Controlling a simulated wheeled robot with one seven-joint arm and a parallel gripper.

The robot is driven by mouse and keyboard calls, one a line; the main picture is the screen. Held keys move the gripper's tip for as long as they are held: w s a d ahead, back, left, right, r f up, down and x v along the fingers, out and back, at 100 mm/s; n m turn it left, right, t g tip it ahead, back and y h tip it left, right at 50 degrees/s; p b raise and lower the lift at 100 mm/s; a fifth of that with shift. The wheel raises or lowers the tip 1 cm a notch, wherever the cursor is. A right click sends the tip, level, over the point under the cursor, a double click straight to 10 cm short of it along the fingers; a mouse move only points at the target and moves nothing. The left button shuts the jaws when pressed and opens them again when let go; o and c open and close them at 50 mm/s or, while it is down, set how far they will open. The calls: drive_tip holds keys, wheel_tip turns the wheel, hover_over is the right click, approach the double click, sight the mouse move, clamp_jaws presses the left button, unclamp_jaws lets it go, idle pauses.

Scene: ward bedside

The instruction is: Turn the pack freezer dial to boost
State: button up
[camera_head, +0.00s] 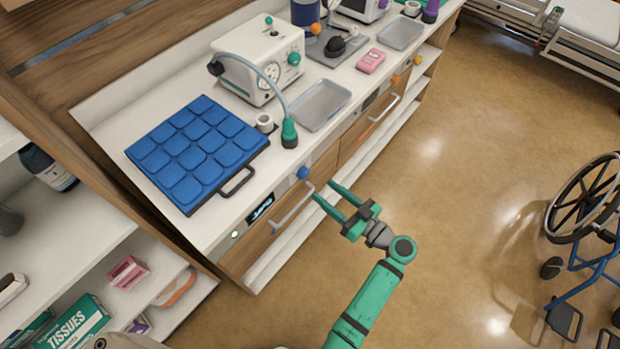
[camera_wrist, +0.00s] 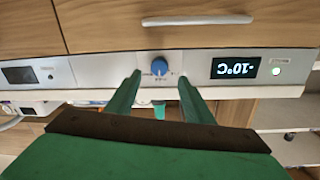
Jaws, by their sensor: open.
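The pack freezer's blue dial (camera_head: 303,173) sits on the front panel below the counter edge. In the wrist view the dial (camera_wrist: 159,66) is centred ahead of and between my fingertips, with small markings around it that I cannot read. The freezer display (camera_wrist: 235,68) reads -10°C, upside down in that view; it also shows dark in the head view (camera_head: 260,209). My gripper (camera_head: 322,192) is open and empty, its green fingers pointing at the panel and apart from the dial. It also shows in the wrist view (camera_wrist: 157,85).
A drawer handle (camera_head: 293,208) sticks out below the panel. On the counter are a blue padded pack (camera_head: 197,150), a white machine with a gauge (camera_head: 257,66), its green-ended hose (camera_head: 289,132) and a metal tray (camera_head: 318,104). A wheelchair (camera_head: 585,220) stands right; the floor between is clear.

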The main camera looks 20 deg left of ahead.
sight(306, 176)
drive_tip(key=x, duration=0.7)
drive_tip(key=shift+w+a, duration=0.15)
drive_tip(key=shift+a, duration=0.1)
drive_tip(key=c, duration=1)
